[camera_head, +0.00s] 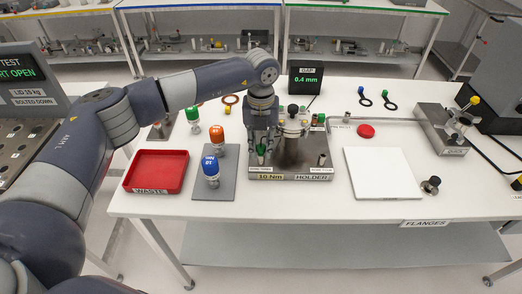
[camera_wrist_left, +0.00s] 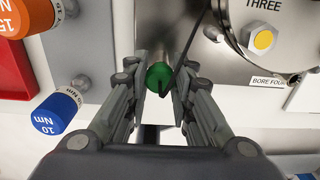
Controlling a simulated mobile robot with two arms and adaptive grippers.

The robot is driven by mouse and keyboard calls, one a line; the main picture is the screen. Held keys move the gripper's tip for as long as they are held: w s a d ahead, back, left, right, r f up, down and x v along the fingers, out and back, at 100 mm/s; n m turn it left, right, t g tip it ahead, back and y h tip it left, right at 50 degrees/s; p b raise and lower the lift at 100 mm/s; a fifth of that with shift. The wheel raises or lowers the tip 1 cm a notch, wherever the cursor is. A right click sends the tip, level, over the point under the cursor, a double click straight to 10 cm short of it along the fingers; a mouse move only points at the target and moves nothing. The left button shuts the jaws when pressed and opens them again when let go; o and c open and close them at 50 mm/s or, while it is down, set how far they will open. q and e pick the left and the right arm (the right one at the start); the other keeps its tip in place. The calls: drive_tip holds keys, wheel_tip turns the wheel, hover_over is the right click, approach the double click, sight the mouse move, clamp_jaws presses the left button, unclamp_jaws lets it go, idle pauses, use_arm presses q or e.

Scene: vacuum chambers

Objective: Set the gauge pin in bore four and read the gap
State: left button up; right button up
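My left gripper (camera_head: 262,148) is over the front left of the holder block (camera_head: 290,177), pointing down. In the left wrist view the fingers (camera_wrist_left: 162,82) close in on both sides of a green-capped pin (camera_wrist_left: 159,77), which I take for the gauge pin. A thin dark cable runs up from its cap. Its lower end is hard to see, so I cannot tell how deep it sits. A "BORE FOUR" label (camera_wrist_left: 268,82) lies to its right. The gap display (camera_head: 306,79) reads 0.4 mm. My right gripper is out of view.
A red waste tray (camera_head: 156,171) and a grey mat (camera_head: 223,187) with orange (camera_head: 216,134) and blue (camera_head: 210,166) torque tools stand to the left. A white plate (camera_head: 382,173) and a dark knob (camera_head: 431,185) lie to the right.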

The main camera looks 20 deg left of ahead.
sight(261, 146)
use_arm(q)
clamp_jaws()
drive_tip(key=shift+r, duration=0.1)
drive_tip(key=shift+r, duration=0.15)
drive_tip(key=shift+r+p, duration=1.55)
drive_tip(key=shift+r, duration=1.2)
wheel_tip(261, 146, up, 5)
drive_tip(key=shift+f+p, duration=0.1)
drive_tip(key=shift+p, duration=1.15)
